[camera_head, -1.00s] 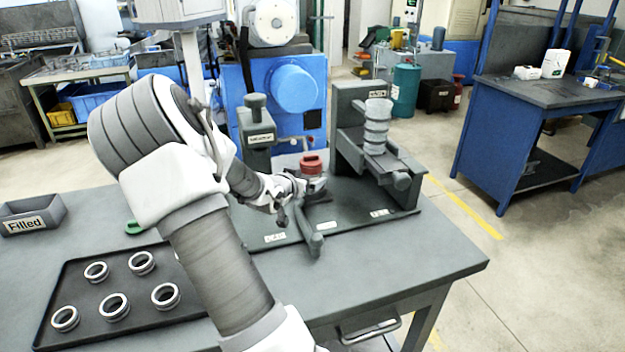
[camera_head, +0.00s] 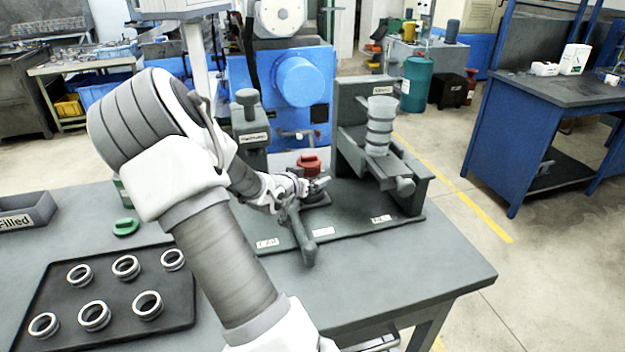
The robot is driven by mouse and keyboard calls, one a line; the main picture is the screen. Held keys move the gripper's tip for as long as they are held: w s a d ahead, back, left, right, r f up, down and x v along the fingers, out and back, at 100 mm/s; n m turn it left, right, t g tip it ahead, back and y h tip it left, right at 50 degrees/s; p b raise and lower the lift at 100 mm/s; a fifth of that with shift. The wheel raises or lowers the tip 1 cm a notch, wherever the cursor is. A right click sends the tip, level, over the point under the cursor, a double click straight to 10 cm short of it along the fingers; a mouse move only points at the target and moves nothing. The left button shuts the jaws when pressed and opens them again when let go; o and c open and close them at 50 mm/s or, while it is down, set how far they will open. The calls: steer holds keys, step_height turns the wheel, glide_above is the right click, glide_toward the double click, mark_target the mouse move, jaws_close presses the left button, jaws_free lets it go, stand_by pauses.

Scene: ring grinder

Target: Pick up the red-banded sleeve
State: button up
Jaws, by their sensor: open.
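A small red part (camera_head: 309,163) stands on a dark fixture in the middle of the bench. It is the only red piece on the bench, but I cannot make out a band or a sleeve shape. My gripper (camera_head: 318,184) is open, just in front of and below the red part. Its fingers are small and partly blend with the fixture, so I cannot tell whether they touch anything. Several pale metal rings lie on a black tray (camera_head: 62,326) at the front left; no red band shows on them.
A lever handle (camera_head: 303,240) sticks out toward me. A green part (camera_head: 125,227) and a "Filled" bin (camera_head: 35,205) are at left. The bench's front right is clear.

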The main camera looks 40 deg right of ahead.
steer(key=c, duration=1)
